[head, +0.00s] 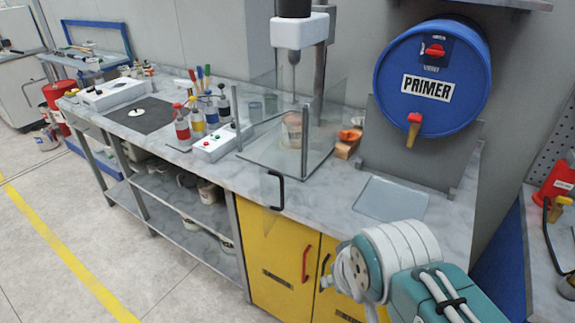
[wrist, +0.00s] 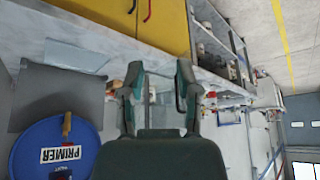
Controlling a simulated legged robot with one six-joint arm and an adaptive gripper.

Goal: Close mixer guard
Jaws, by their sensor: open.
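The mixer (head: 293,32) stands at the back of the bench, with its shaft pointing down over a cup (head: 292,130). Clear guard panels (head: 262,152) surround the cup. A black guard handle (head: 275,190) shows at the front, over the bench edge, and the transparent panel around it is hard to make out. The guard seems to stand open, but its exact angle is unclear. My gripper (wrist: 159,78) is open in the wrist view, with nothing seen held between its fingers. In the head view only part of my arm shows, at the lower right; the gripper is not clear there.
A blue PRIMER drum (head: 432,72) with a tap stands right of the mixer. A white control box (head: 213,143) and bottles (head: 182,126) sit left of the guard. The front right bench top is mostly clear around a flat glass plate (head: 391,198).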

